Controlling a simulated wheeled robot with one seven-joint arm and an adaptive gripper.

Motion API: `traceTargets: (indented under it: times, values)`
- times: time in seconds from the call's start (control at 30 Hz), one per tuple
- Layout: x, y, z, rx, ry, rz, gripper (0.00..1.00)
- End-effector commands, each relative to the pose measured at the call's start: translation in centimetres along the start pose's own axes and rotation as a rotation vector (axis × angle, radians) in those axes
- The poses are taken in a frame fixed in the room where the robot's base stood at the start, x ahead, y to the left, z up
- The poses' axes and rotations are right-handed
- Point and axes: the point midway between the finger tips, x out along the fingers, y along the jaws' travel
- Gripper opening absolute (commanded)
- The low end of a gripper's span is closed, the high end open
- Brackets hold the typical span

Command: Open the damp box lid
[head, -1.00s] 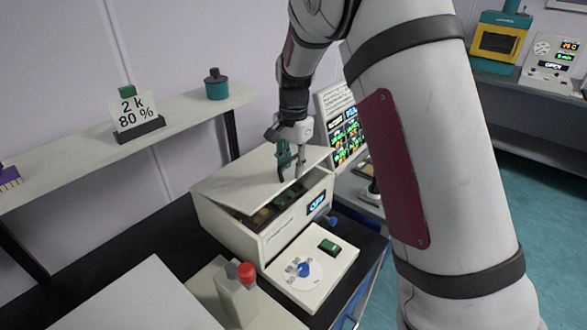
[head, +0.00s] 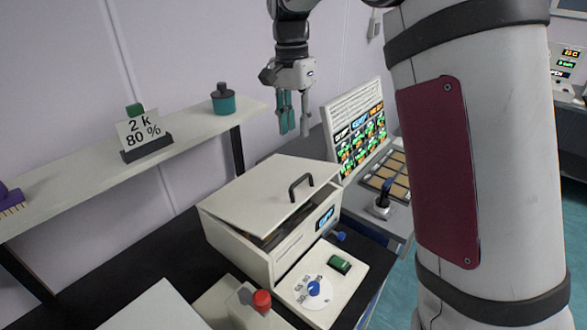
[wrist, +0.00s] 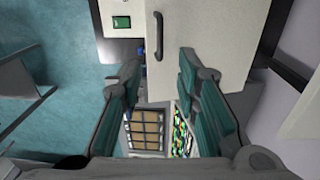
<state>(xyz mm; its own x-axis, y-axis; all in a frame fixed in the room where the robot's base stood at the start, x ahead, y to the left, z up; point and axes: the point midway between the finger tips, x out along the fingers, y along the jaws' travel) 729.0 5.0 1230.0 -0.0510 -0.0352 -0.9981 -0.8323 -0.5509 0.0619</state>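The damp box (head: 243,246) is a white box on the black bench in the head view. Its lid (head: 262,200) is tilted, with a narrow dark gap along the front edge. The black lid handle (head: 300,187) stands free near the lid's right edge. In the wrist view the lid (wrist: 195,35) fills the top middle and the handle (wrist: 158,36) shows there. My gripper (head: 293,131) hangs above and behind the lid, clear of the handle. Its fingers are apart with nothing between them, as the wrist view (wrist: 160,95) also shows.
A shelf (head: 95,172) on the left holds a "2 k 80 %" sign (head: 142,130) and a teal jar (head: 223,99). A panel with a blue knob (head: 314,288) and green switch (head: 340,264) adjoins the box front. A red button (head: 261,301) stands nearby. A display board (head: 359,133) rises behind right.

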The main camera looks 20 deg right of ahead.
Motion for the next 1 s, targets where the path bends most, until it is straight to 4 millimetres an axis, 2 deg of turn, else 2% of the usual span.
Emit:
traceTargets:
  times: [0.17, 0.6, 0.8, 1.0]
  values:
    - [2.4, 0.2, 0.1, 0.000, -0.004, 0.007, 0.30]
    - [10.8, 0.2, 0.1, 0.000, -0.003, 0.004, 0.30]
    - [13.0, 0.1, 0.1, 0.000, -0.002, 0.002, 0.30]
    - [13.7, 0.0, 0.0, 0.000, -0.002, 0.002, 0.30]
